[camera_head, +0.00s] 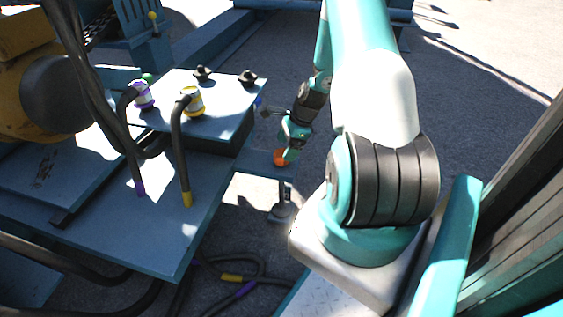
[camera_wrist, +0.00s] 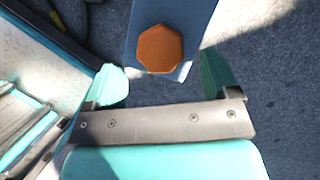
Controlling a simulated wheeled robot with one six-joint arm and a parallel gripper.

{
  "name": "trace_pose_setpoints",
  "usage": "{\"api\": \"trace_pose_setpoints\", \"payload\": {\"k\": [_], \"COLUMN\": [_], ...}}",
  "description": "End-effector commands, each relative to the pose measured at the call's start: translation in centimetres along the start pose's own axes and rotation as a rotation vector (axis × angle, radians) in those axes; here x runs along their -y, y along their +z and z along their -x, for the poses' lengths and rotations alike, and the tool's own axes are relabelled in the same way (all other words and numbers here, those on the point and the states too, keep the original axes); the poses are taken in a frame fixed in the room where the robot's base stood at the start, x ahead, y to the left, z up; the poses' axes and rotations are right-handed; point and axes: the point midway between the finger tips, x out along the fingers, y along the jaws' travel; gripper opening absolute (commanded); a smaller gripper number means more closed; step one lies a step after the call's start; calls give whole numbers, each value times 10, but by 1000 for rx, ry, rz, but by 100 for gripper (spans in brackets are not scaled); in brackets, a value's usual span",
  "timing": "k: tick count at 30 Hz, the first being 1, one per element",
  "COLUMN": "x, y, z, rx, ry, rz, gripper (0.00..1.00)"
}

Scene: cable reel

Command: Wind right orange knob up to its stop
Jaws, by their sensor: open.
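The orange knob (camera_wrist: 159,48) is an eight-sided knob on the end of a blue arm or bracket in the wrist view. In the head view the orange knob (camera_head: 279,158) shows as a small patch beside the blue deck's right edge, partly covered by my gripper (camera_head: 290,150). In the wrist view my gripper (camera_wrist: 161,68) is open, with one teal finger on the left and one on the right. The knob lies between and slightly beyond the fingertips, with a gap visible on both sides. I cannot tell the height gap to the knob.
A blue raised plate (camera_head: 205,105) carries a purple-banded plug (camera_head: 142,95), a yellow-banded plug (camera_head: 193,101) and two black knobs (camera_head: 247,77). Black cables (camera_head: 240,272) lie on the ground below. A yellow machine with a dark drum (camera_head: 60,93) stands at left. Open ground lies at right.

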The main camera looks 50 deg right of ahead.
Motion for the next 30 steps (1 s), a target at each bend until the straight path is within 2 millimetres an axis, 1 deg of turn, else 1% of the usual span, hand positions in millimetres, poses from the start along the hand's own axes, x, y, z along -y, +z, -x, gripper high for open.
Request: {"api": "trace_pose_setpoints", "payload": {"k": [1,6,11,19,20,21,23,24,26,30], "x": [0,0,0,0,0,0,0,0,0,0], "y": [-2,-1,0,0,0,0,0,0,0,0], "z": [-14,-36,-43,-43,-43,-43,-43,-43,-43,-43], "rx": [0,0,0,0,0,0,0,0,0,0], "ry": [1,1,-1,-1,-1,-1,0,0,0,1], "rz": [1,1,1,1,1,1,1,1,1,3], "gripper": [81,81,81,81,77,67,54,44,32,32]}}
